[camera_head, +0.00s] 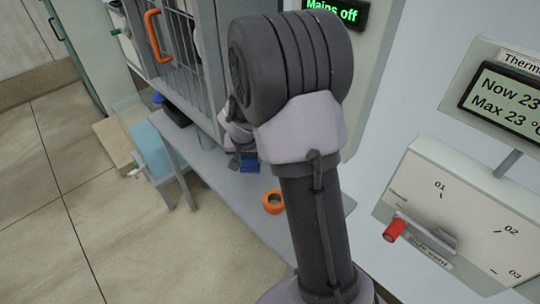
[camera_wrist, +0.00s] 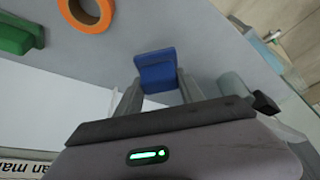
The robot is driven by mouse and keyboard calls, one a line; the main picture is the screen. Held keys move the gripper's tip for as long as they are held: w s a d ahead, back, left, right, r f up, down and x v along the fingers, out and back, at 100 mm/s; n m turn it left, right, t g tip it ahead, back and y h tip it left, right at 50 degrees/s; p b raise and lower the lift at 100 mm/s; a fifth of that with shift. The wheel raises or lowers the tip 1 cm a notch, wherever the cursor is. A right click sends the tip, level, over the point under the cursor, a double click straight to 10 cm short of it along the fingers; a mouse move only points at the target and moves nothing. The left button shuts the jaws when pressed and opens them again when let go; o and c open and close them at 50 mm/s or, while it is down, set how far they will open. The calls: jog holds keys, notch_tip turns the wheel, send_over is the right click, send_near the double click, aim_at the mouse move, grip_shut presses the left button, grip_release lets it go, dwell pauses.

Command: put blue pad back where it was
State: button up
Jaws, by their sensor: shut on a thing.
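The blue pad (camera_wrist: 156,70) is a small dark blue block between the two fingers of my gripper (camera_wrist: 160,88) in the wrist view. My gripper is shut on it. In the head view the pad (camera_head: 249,164) shows as a small blue patch over the grey bench (camera_head: 222,184), partly hidden by my arm. I cannot tell whether the pad touches the bench surface.
An orange tape ring (camera_head: 273,202) lies on the bench, and a green object (camera_wrist: 18,36) lies near it. A cage with an orange handle (camera_head: 152,36) stands behind. A light blue block (camera_head: 150,149) is left of the bench.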

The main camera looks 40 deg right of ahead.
jog(key=w+d, duration=0.1)
jog(key=d, duration=0.8)
jog(key=f+b, duration=0.2)
jog(key=f, duration=0.1)
jog(key=f+b, duration=0.2)
jog(key=f, duration=0.2)
jog(key=shift+w+f, duration=0.2)
jog(key=shift+f, duration=0.05)
jog(key=shift+r, duration=0.2)
jog(key=shift+c, duration=0.7)
jog(key=o, duration=1.5)
jog(key=shift+c, duration=0.2)
jog(key=shift+r+p, duration=0.15)
jog(key=shift+p, duration=0.2)
